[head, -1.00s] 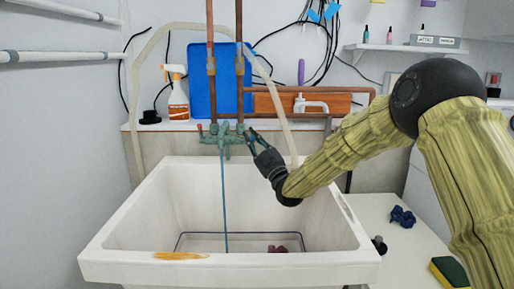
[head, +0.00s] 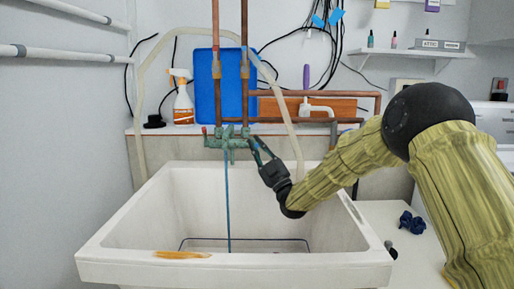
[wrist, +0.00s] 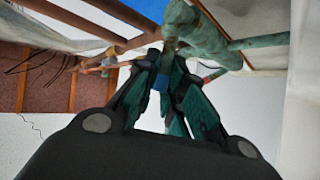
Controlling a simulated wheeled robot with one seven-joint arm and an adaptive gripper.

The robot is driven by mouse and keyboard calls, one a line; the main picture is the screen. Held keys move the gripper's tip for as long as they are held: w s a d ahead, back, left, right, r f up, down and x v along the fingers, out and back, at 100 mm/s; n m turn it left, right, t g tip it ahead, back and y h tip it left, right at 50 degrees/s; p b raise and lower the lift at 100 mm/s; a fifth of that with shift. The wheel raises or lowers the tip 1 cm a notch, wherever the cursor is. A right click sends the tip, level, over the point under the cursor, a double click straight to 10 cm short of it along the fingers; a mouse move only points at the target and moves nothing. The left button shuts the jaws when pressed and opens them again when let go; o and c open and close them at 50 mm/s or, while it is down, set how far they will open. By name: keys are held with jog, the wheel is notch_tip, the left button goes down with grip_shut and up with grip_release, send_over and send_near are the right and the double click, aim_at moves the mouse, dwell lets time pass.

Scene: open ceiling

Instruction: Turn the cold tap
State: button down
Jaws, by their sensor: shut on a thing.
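The green, weathered tap fitting (head: 229,140) sits on the wall above the sink, below two copper pipes. It also shows in the wrist view (wrist: 200,38). A red handle (head: 205,131) is at its left end; the right end, on the cold side, is largely hidden by my fingers. My gripper (head: 255,143) reaches it from the right and below. In the wrist view my fingers (wrist: 167,82) are close together at the tap, shut on the cold tap handle, which they mostly cover. A blue patch shows between them, but I cannot tell what it is.
The white sink (head: 120,238) lies below, with a blue strand (head: 228,205) hanging into it. A pale hose (head: 289,120) arcs down beside my gripper. A blue board (head: 207,95), spray bottle (head: 183,100) and copper pipes (head: 330,93) are behind. The sink's inside is mostly clear.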

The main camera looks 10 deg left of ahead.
jog(key=c, duration=1.5)
grip_release()
notch_tip(320, 180, up, 10)
